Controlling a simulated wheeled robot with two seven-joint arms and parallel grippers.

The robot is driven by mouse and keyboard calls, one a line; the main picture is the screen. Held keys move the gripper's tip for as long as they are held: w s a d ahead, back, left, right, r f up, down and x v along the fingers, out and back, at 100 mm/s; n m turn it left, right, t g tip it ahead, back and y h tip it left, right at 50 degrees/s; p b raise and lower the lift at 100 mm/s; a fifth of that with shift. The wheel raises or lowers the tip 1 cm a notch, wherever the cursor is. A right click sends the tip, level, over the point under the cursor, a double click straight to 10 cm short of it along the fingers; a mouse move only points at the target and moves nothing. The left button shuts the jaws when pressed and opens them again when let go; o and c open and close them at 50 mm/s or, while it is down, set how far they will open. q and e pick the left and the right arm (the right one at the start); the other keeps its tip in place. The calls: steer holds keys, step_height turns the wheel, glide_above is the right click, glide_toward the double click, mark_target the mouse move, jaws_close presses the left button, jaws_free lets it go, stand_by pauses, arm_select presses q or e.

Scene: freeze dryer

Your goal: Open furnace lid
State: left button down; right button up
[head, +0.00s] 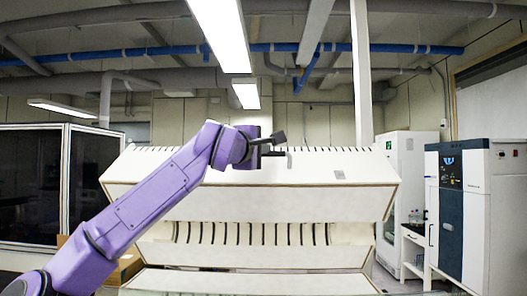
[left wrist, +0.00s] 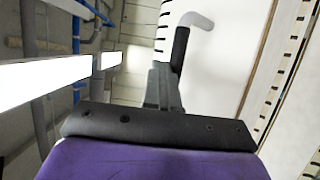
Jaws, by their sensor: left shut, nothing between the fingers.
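The furnace is a wide white body with an angled upper panel, which appears to be its lid (head: 230,203). A slotted band (head: 310,233) shows below this panel, above a lower white ledge (head: 250,254). I cannot tell how far the lid is open. My left gripper (head: 275,143) is shut and empty at the lid's upper edge, covering part of it. In the left wrist view the gripper (left wrist: 167,82) points up beside the white panel (left wrist: 235,50). A pale bent bar with a black sleeve (left wrist: 181,48) shows just past the fingers; contact is unclear. My right gripper is out of view.
A dark-fronted white cabinet (head: 463,210) stands at the right, with a white cabinet (head: 398,165) behind it. A dark glazed enclosure (head: 30,185) stands at the left. A cardboard box (head: 128,266) sits low behind my arm. Pipes and lamps run overhead.

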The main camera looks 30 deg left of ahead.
arm_select(q)
steer(key=shift+w+f, duration=0.35)
steer(key=shift+f, duration=0.3)
steer(key=c, duration=1.5)
jaws_free()
steer(key=shift+o, duration=0.4)
steer(key=shift+s+r, duration=0.15)
steer(key=shift+r, duration=0.05)
steer(key=shift+s+d+f+b, duration=0.1)
steer(key=shift+s+f+b, duration=0.1)
steer(key=shift+s+b, duration=0.2)
steer(key=s+d+b, duration=0.1)
steer(key=s+b, duration=0.2)
steer(key=s, duration=0.7)
steer(key=shift+r+b, duration=0.15)
steer(key=shift+b, duration=0.25)
steer(key=shift+d, duration=0.1)
